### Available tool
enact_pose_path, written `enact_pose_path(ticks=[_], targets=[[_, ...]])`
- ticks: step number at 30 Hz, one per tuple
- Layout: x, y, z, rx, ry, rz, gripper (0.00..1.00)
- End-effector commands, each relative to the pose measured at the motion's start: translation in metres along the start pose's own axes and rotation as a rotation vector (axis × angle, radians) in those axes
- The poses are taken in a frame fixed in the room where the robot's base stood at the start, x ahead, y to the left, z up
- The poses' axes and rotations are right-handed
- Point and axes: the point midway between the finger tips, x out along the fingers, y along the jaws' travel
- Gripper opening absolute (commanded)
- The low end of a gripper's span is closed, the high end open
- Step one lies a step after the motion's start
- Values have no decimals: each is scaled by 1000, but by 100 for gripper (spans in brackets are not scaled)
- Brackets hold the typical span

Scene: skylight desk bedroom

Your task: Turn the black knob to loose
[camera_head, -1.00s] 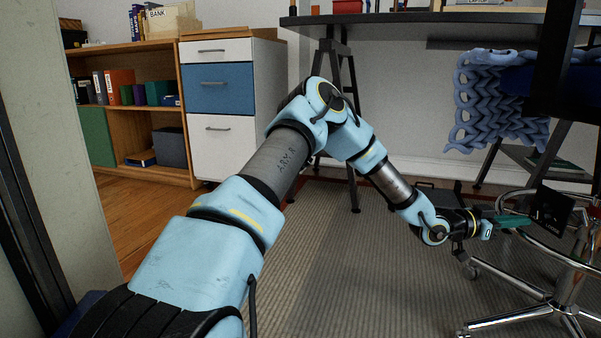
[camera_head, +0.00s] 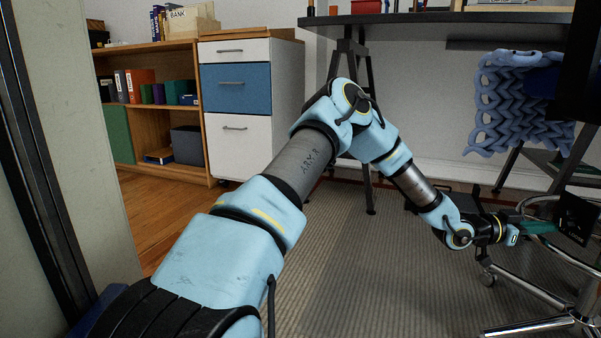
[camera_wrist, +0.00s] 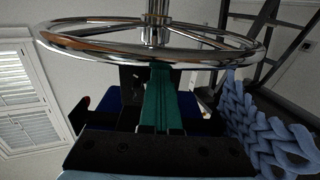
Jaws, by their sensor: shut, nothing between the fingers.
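My gripper (camera_head: 540,227) is at the right in the head view, low beside the swivel chair's chrome stem. Its teal fingers (camera_wrist: 160,105) are together with nothing between them. In the wrist view they point toward the chrome ring (camera_wrist: 62,44) and post at the top. A black square plate (camera_head: 577,216) is just past the fingertips in the head view; a dark panel (camera_wrist: 131,78) shows beside the fingers in the wrist view. I cannot make out the black knob clearly; it may be hidden by the fingers or lost among dark parts.
The chair's chrome legs (camera_head: 535,328) and castors spread below my gripper. A blue knitted throw (camera_head: 505,105) hangs above and also shows close at the right in the wrist view (camera_wrist: 265,140). A trestle leg (camera_head: 367,180) and desk (camera_head: 430,18) stand behind. The striped rug (camera_head: 390,290) is open in front.

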Motion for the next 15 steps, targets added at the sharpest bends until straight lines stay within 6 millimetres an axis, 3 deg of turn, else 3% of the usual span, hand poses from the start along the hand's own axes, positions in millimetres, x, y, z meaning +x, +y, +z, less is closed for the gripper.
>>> enact_pose_path(ticks=[15], targets=[[0, 5, -2, 2, 6, 1, 0]])
